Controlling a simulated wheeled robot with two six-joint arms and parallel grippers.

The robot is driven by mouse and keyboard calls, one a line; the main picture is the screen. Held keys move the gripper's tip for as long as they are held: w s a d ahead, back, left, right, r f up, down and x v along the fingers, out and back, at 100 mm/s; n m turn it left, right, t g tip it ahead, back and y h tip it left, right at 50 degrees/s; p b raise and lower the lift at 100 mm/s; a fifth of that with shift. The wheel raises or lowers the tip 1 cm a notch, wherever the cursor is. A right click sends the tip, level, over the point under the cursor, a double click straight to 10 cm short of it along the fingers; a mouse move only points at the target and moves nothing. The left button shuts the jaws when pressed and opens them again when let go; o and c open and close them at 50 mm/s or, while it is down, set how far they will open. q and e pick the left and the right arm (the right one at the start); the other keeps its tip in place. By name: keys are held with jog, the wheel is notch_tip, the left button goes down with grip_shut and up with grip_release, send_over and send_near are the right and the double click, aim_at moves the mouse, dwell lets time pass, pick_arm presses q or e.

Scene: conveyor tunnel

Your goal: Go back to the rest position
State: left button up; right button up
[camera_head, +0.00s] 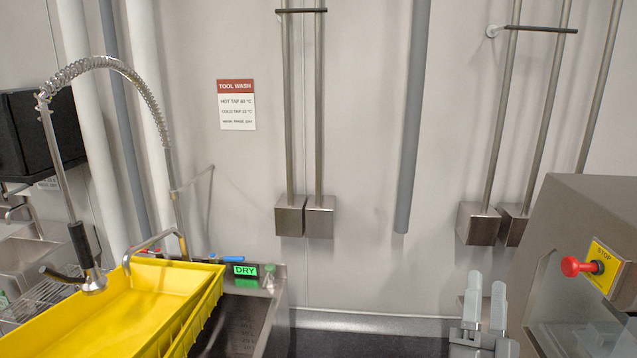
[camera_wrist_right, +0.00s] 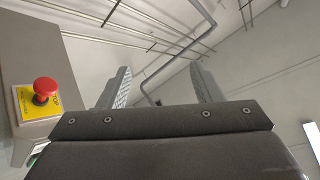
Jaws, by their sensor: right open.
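My right gripper (camera_head: 485,303) shows at the lower right of the head view, pointing up. Its two grey fingers are apart with nothing between them. In the right wrist view the open fingers of my right gripper (camera_wrist_right: 158,88) stand apart against the wall and pipes, with no object between them. My left gripper is not in the head view.
A machine housing with a red stop button (camera_head: 571,266) stands close to the right of my right gripper; the button (camera_wrist_right: 45,88) also shows in the wrist view.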

jog(key=s+a+f+n+g+y, duration=0.15)
jog(key=f+n+g+y, duration=0.25)
jog(key=f, duration=0.4)
jog(key=s+f+n+g+y, duration=0.3)
jog(key=f+n+g, duration=0.15)
jog(key=f, duration=0.25)
jog(key=s+a+f+n+g+y, duration=0.1)
jog(key=s+f+n+g+y, duration=0.15)
jog(key=f+n+y, duration=0.4)
jog(key=s+d+f+m+g+h, duration=0.1)
jog(key=s+d+f+g+h, duration=0.1)
jog(key=s+f+g, duration=0.35)
jog(key=s+d+f+g+h, duration=0.2)
jog(key=s+d, duration=0.1)
jog(key=s, duration=0.5)
jog(key=s+d+f+m+g+h, duration=0.1)
jog(key=s+d+f+g+h, duration=0.2)
jog(key=s, duration=0.4)
notch_tip(320, 180, down, 26)
jog(key=g, duration=0.2)
jog(key=s+f+y, duration=0.1)
jog(key=s+f, duration=1.2)
jog(key=f, duration=0.2)
jog(key=shift+s+a+f+g, duration=0.3)
jog(key=shift+s+f+g, duration=0.05)
jog(key=shift+g, duration=0.1)
